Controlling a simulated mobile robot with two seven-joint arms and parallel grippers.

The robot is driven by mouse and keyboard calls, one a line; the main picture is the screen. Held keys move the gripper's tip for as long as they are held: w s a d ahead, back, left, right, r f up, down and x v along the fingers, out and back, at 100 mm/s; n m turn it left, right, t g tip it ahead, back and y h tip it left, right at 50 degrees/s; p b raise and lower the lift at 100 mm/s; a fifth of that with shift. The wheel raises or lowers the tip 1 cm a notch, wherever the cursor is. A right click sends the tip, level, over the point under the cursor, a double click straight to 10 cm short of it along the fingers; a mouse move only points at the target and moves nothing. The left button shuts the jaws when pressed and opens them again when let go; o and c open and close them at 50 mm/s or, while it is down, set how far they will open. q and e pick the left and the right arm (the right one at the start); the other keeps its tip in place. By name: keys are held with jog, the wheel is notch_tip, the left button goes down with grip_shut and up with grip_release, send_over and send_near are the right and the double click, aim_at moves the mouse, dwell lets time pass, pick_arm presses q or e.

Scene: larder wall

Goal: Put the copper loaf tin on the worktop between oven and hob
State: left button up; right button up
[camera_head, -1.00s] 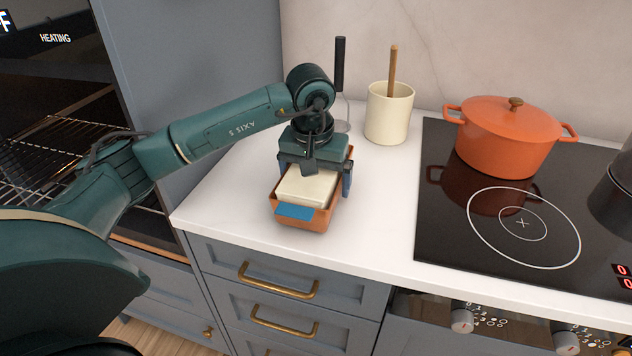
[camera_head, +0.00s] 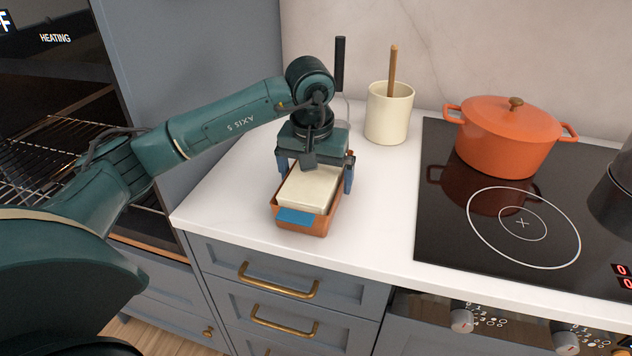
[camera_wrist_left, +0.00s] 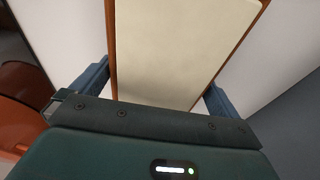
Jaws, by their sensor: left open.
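The copper loaf tin (camera_head: 314,228) sits on the white worktop (camera_head: 230,205) between the oven and the hob. A pale cream block fills it, and a blue tab shows at its front end. The tin's copper rim (camera_wrist_left: 112,40) and the cream top also show in the left wrist view. My left gripper (camera_head: 314,180) is open above the rear part of the tin, one finger on each side. In the left wrist view the fingers stand apart from the tin's sides. The gripper hides the tin's back end. My right gripper is not in view.
The open oven (camera_head: 50,150) with its wire rack is at left. The black hob (camera_head: 450,235) with an orange lidded pot (camera_head: 508,140) is at right. A cream utensil crock (camera_head: 389,115) and a black-handled utensil (camera_head: 340,65) stand behind. Worktop right of the tin is clear.

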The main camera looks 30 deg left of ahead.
aim_at(313, 203)
pick_arm(q)
notch_tip(313, 203, up, 10)
jog(key=s, duration=0.1)
jog(key=shift+s+d, duration=0.15)
jog(key=shift+s, duration=0.05)
jog(key=shift+f, duration=0.15)
